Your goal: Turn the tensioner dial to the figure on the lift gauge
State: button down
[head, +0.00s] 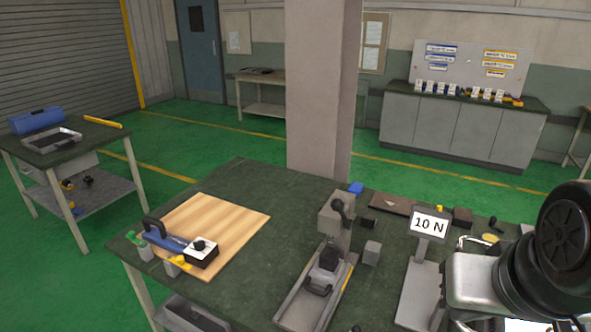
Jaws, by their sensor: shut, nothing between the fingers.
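The lift gauge (429,223) stands on the right part of the green-topped bench, and its white display reads 10 N. A blue tool with a black handle (165,236) lies at the left front of a wooden board. At its right end is a white box with a black knob (199,245), which looks like the tensioner dial. Its marks are too small to read, so I cannot tell its setting. Part of my arm (565,240) fills the right edge, far from the blue tool. My gripper is not visible.
The wooden board (235,214) is mostly bare. A grey fixture with an upright post (336,212) stands mid-bench, between the board and gauge. A silver housing (475,280) sits beside my arm.

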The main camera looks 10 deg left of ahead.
aim_at(199, 246)
jog(key=u, duration=0.4)
jog(key=j+u, duration=0.1)
jog(key=u, duration=0.3)
jog(key=j+u, duration=0.1)
jog(key=u, duration=0.65)
jog(key=i+j+z, duration=0.1)
jog(key=z, duration=0.2)
jog(key=i+j+z, duration=0.1)
jog(key=z, duration=0.25)
jog(key=l+z, duration=0.1)
jog(key=z, duration=0.3)
jog(key=k+l+z, duration=0.1)
jog(key=z, duration=0.3)
jog(key=l+z, duration=0.1)
jog(key=z, duration=0.25)
jog(key=j, duration=0.5)
jog(key=i+j+u, duration=0.15)
jog(key=j, duration=0.85)
jog(key=i+j+u, duration=0.1)
jog(key=j, duration=0.35)
jog(key=j+u, duration=0.1)
jog(key=j, duration=0.4)
jog(key=i+j, duration=0.15)
jog(key=j, duration=0.35)
jog(key=u, duration=0.05)
